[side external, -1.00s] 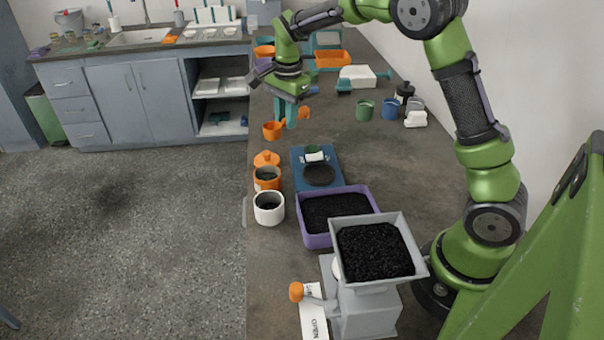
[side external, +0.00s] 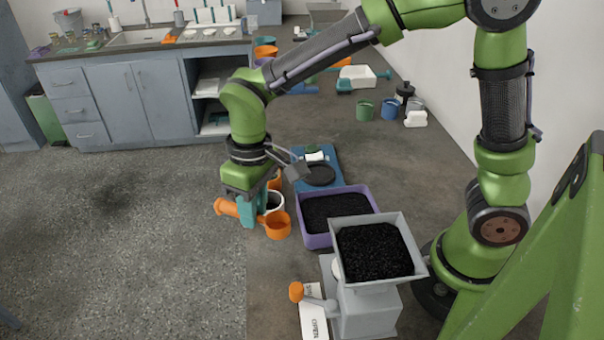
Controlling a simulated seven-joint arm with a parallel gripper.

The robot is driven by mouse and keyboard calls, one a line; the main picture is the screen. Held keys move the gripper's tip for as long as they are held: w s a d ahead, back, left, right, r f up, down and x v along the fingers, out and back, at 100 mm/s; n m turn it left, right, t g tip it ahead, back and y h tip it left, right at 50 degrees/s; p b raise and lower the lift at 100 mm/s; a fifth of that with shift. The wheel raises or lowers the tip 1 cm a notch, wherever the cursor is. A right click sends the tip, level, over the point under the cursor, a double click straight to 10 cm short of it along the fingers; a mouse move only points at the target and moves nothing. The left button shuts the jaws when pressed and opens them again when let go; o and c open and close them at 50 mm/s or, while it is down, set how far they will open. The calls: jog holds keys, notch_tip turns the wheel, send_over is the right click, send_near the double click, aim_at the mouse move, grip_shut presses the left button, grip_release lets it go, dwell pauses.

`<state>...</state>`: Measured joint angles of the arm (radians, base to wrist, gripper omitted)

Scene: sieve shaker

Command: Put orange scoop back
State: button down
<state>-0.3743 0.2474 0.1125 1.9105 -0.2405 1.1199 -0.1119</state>
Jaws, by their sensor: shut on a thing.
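My gripper (side external: 254,211), with teal fingers, is shut on the orange scoop (side external: 278,226). The scoop's handle (side external: 227,207) sticks out to the left of the fingers and its cup is to the right. The scoop is held in front of the white pot (side external: 275,203), near the counter's left edge. The cup lies left of the purple tray in the picture. I cannot tell how high the scoop is above the counter. An orange pot (side external: 275,181) is mostly hidden behind my gripper.
A purple tray (side external: 317,241) of black grains and a grey hopper (side external: 373,285) with an orange-knobbed lever (side external: 297,292) stand to the right. A blue scale (side external: 331,157) is behind the tray. Green and blue cups (side external: 365,110) stand farther back.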

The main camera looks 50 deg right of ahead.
jog(key=s+a+f+n, duration=0.25)
jog(key=s+n, duration=0.35)
jog(key=n, duration=0.9)
send_near(279, 291)
jog(key=shift+g+h, duration=0.4)
jog(key=f, duration=0.3)
jog(key=a+f, duration=0.1)
jog(key=f, duration=0.1)
jog(key=shift+w+f, duration=0.1)
jog(key=shift+f, duration=0.3)
jog(key=shift+f, duration=0.15)
jog(key=c, duration=0.9)
grip_release()
jog(key=shift+c, duration=0.2)
